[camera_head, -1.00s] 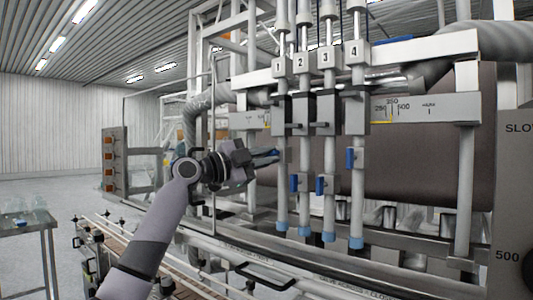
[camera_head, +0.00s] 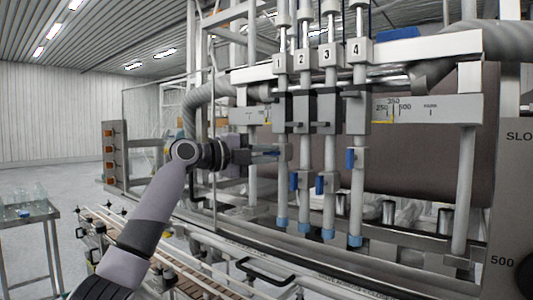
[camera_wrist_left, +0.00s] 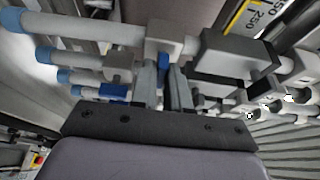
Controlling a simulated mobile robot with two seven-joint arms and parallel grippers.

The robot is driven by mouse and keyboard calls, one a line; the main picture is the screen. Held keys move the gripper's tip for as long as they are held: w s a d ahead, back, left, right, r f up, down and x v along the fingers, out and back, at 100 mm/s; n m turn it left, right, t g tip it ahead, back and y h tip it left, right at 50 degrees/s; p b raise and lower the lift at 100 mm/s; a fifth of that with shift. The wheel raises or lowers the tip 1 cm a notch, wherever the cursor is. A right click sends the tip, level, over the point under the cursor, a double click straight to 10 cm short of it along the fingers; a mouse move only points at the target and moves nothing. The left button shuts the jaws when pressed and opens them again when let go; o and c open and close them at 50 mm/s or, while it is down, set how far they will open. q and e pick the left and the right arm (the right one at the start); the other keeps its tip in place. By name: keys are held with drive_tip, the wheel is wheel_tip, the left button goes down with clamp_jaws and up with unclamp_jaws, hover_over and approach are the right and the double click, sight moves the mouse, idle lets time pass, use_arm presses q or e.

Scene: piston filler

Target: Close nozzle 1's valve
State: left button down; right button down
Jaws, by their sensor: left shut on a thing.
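Nozzle 1 (camera_head: 282,195) is the leftmost upright tube, below the label "1". Its grey valve block (camera_head: 285,152) also shows in the left wrist view (camera_wrist_left: 166,38). My left gripper (camera_head: 268,151) reaches it from the left. In the left wrist view its fingers (camera_wrist_left: 162,80) are closed around nozzle 1's blue valve handle (camera_wrist_left: 163,65), which sticks out across the tube. The fingers hide part of the handle. The blue handles of nozzle 2 (camera_head: 294,181), nozzle 3 (camera_head: 320,185) and nozzle 4 (camera_head: 350,158) lie along their tubes. My right gripper is not in view.
Nozzles 2 to 4 stand close on the right of nozzle 1. A conveyor with rails (camera_head: 190,270) runs below. A side table with clear bottles (camera_head: 25,212) stands at the far left. The floor between has free room.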

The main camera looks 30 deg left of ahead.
use_arm(q)
drive_tip(key=c, duration=1.2)
unclamp_jaws()
drive_tip(key=shift+s+a+f, duration=0.1)
drive_tip(key=shift+s+a, duration=0.1)
drive_tip(key=shift+s, duration=0.15)
drive_tip(key=b+v, duration=0.2)
drive_tip(key=v, duration=0.4)
drive_tip(key=shift+s+b, duration=0.25)
drive_tip(key=shift+b, duration=0.15)
drive_tip(key=shift+a, duration=0.1)
